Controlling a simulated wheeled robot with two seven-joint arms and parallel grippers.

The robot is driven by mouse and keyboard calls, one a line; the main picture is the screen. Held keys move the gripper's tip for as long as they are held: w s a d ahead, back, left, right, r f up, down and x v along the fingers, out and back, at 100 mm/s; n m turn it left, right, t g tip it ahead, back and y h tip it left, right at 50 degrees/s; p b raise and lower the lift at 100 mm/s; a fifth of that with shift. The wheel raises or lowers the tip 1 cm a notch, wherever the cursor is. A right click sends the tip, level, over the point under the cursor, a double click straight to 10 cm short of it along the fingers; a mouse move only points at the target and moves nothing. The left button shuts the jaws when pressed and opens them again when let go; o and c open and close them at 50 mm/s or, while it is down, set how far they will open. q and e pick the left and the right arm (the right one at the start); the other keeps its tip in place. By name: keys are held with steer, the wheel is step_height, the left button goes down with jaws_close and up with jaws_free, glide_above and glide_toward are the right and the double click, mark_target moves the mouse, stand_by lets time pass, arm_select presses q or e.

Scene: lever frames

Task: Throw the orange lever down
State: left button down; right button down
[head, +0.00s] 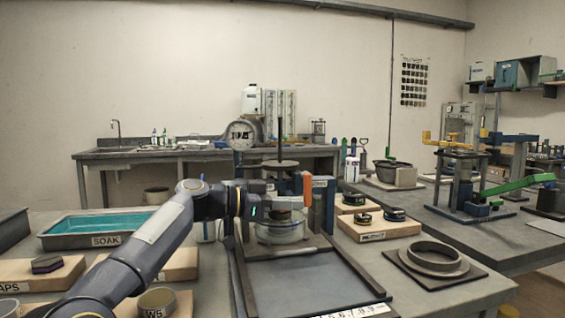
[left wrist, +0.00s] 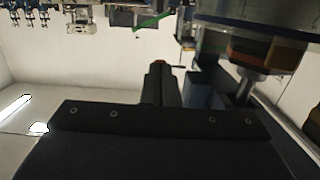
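The orange lever (head: 307,188) shows in the head view as a short upright orange bar beside the blue post of a bench press. My left gripper (head: 284,187) reaches in from the left, just left of the lever and at about its height. In the left wrist view its dark fingers (left wrist: 163,82) lie close together and look shut, with nothing clearly held. A small red-orange spot (left wrist: 160,62) shows at their tips; I cannot tell whether it is the lever or whether they touch. My right gripper is not in view.
A glass dish (head: 280,230) stands under the press, close below my gripper. A teal soak tray (head: 95,229) and wooden blocks stand at left. A metal ring (head: 434,257) lies at right. Other stands carry a yellow lever (head: 450,143) and a green lever (head: 517,184).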

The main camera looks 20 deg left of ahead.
arm_select(q)
steer(key=shift+d+f, duration=0.1)
steer(key=shift+f, duration=0.1)
steer(key=v, duration=0.8)
steer(key=shift+r+p, duration=0.2)
steer(key=shift+p, duration=0.15)
